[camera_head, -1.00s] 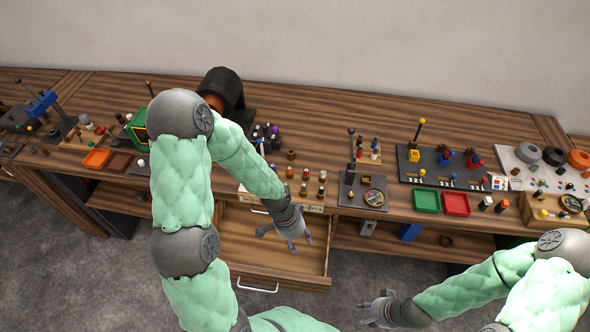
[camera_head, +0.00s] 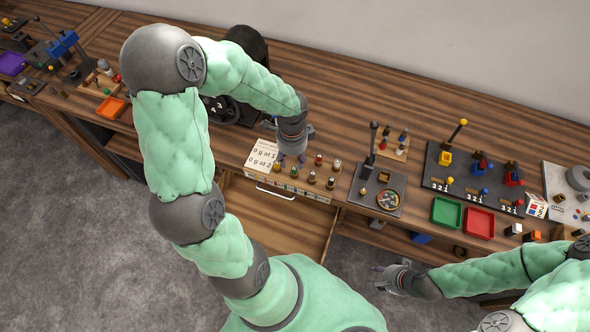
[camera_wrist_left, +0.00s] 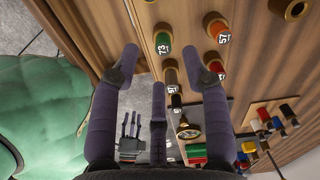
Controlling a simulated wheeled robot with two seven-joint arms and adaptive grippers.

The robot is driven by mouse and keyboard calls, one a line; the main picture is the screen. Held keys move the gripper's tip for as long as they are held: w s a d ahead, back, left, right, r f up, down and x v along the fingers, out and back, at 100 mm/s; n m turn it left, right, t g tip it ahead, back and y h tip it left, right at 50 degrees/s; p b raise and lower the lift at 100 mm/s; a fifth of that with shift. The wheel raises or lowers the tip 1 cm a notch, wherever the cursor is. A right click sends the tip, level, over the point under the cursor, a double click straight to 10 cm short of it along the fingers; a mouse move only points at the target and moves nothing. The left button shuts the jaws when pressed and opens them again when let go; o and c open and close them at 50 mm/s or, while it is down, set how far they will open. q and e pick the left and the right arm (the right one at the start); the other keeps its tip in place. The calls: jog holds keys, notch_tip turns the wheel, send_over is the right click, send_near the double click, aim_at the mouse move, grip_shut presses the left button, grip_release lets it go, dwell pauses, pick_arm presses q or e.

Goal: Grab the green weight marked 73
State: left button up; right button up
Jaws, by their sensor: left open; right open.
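The green weight marked 73 (camera_wrist_left: 162,40) stands in the wooden rack (camera_wrist_left: 146,12) near the top middle of the left wrist view. My left gripper (camera_wrist_left: 170,58) is open, with its fingers spread around the area just below this weight and not closed on it. In the head view my left gripper (camera_head: 291,157) hangs over the left part of the weight rack (camera_head: 265,185), hiding some of it; I cannot pick out the 73 there. My right gripper (camera_head: 386,279) is open and empty in front of the bench.
A dark plate with a dial (camera_head: 388,200) stands right of the rack. Green (camera_head: 445,212) and red (camera_head: 479,222) trays lie further right.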

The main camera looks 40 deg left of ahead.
aim_at(294, 168)
pick_arm(q)
jog(key=shift+w+d+f+b, duration=0.1)
jog(key=shift+f+b, duration=0.3)
jog(key=shift+f, duration=1.05)
jog(key=shift+w+d+f+b, duration=0.1)
jog(key=shift+f+b, duration=0.3)
jog(key=shift+f, duration=1)
jog(key=shift+r, duration=0.1)
grip_shut()
